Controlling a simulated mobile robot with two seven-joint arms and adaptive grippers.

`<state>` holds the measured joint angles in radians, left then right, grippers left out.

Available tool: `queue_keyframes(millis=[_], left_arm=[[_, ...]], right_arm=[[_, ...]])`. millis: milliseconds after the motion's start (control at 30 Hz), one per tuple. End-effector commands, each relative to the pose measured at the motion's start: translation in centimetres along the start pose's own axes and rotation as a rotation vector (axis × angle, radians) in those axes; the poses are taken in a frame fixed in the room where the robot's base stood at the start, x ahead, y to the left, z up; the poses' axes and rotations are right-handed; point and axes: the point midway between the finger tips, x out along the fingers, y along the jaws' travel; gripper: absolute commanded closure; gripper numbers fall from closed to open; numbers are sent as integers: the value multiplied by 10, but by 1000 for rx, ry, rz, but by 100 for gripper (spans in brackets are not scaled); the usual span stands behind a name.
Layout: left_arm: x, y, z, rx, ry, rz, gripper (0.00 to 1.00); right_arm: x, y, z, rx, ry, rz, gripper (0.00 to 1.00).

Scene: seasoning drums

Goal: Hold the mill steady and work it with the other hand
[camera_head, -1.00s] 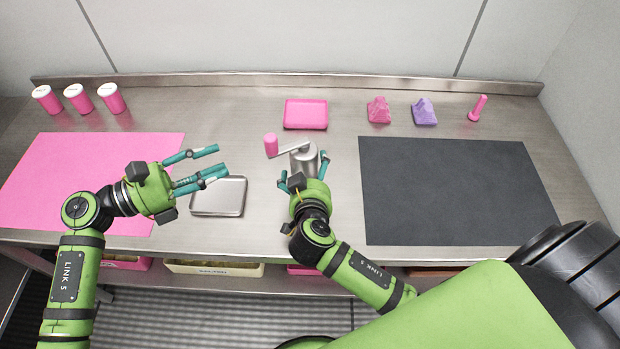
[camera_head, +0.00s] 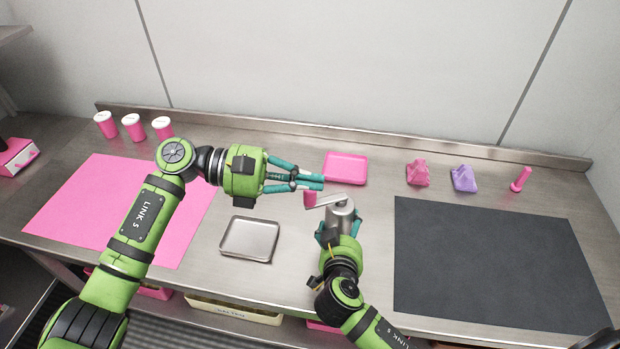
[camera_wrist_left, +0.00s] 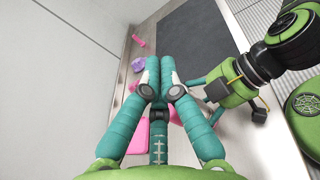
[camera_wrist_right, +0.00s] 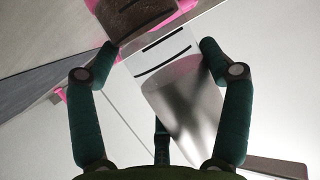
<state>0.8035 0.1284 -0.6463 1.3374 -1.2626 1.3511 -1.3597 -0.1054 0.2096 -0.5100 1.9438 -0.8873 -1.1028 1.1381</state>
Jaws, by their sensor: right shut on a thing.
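The silver mill (camera_head: 341,215) stands upright on the counter, with a crank arm (camera_head: 327,200) reaching left to a pink knob (camera_head: 309,199). My right gripper (camera_head: 337,230) is shut around the mill's body; the metal body also fills the space between its fingers in the right wrist view (camera_wrist_right: 182,95). My left gripper (camera_head: 320,182) comes in from the left with its fingertips at the knob, seemingly just above it. Its fingers lie together in the left wrist view (camera_wrist_left: 160,65), with nothing visible between them. Whether they touch the knob I cannot tell.
A metal tray (camera_head: 227,251) lies left of the mill, and a pink tray (camera_head: 345,169) behind it. Several pink and purple items stand at the back. A pink mat (camera_head: 80,207) lies left and a dark mat (camera_head: 490,260) right, both bare.

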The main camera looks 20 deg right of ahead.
Motion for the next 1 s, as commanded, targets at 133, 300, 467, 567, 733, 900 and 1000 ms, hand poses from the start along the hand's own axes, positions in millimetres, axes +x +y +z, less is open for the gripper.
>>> queue_keyframes(millis=[133,300,467,567,733,900,1000], left_arm=[[35,1,13,297,248,-184,100],[47,8,12,614,550,-394,100],[35,25,12,873,854,-596,100],[19,40,17,995,1030,-706,100],[-6,60,29,1110,1245,-839,100],[-16,69,36,1149,1331,-892,100],[-18,69,37,1153,1338,-898,100]], right_arm=[[0,1,1,-1,-2,3,70],[0,1,1,-1,-3,3,70],[0,1,2,-1,-3,3,70],[0,1,2,-2,-3,4,70],[0,1,2,-2,-4,4,70],[0,1,2,-2,-4,4,70],[0,1,2,-2,-4,4,70]])
